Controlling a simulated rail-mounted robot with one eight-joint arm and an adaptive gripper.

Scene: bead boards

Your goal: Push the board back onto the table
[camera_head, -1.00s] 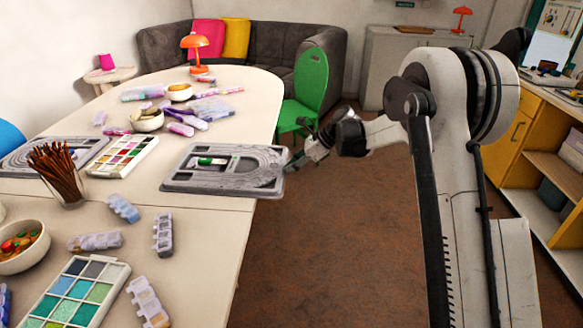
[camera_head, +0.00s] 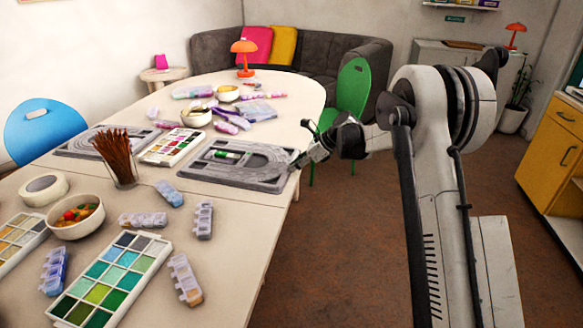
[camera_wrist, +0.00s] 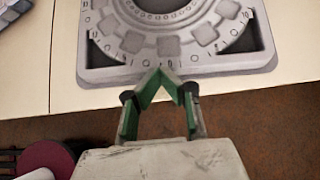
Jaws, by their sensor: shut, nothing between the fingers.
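The grey bead board (camera_head: 262,176) lies flat on the light table, its right side close to the table's right edge in the head view. My gripper (camera_head: 303,160) is at the board's right side, from beyond the table edge. In the wrist view its green-lined fingers (camera_wrist: 159,72) meet at the tips, empty, at the board's near side. Whether they touch it I cannot tell. A small green-and-white item (camera_head: 227,154) lies on the board.
A paint palette (camera_head: 172,147), a cup of brown sticks (camera_head: 117,160) and a second board (camera_head: 75,147) are left of the board. Several bead boxes and bowls cover the table. A green chair (camera_head: 352,90) stands behind my gripper. Floor right of the table is open.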

